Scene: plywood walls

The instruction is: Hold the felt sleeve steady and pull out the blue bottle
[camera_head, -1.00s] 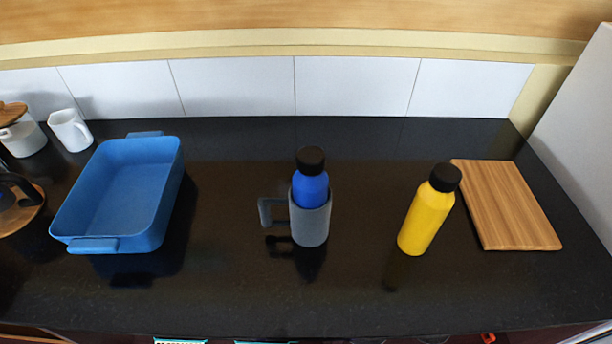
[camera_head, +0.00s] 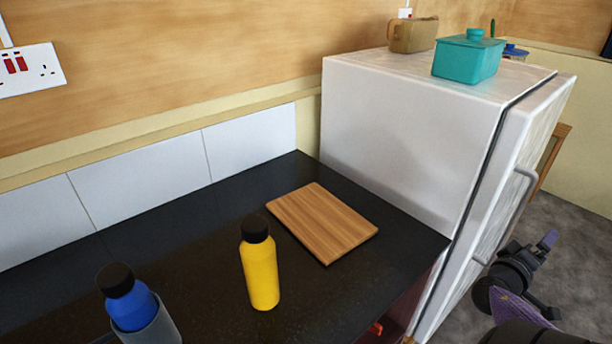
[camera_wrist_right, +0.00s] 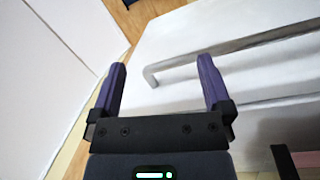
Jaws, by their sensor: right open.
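The blue bottle (camera_head: 130,300) with a black cap stands upright in the grey felt sleeve (camera_head: 160,330) at the bottom left of the head view. The sleeve is cut off by the picture's lower edge, and its handle is mostly out of view. My right gripper (camera_head: 550,241) is at the lower right of the head view, beside the fridge and far from the bottle. In the right wrist view its two purple fingers (camera_wrist_right: 163,82) are spread apart with nothing between them. My left gripper is not in view.
A yellow bottle (camera_head: 260,275) stands upright on the black counter (camera_head: 205,265), with a wooden board (camera_head: 322,222) behind it to the right. A white fridge (camera_head: 400,140) with a grey handle (camera_wrist_right: 230,48) borders the counter. A teal box (camera_head: 467,60) sits on top.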

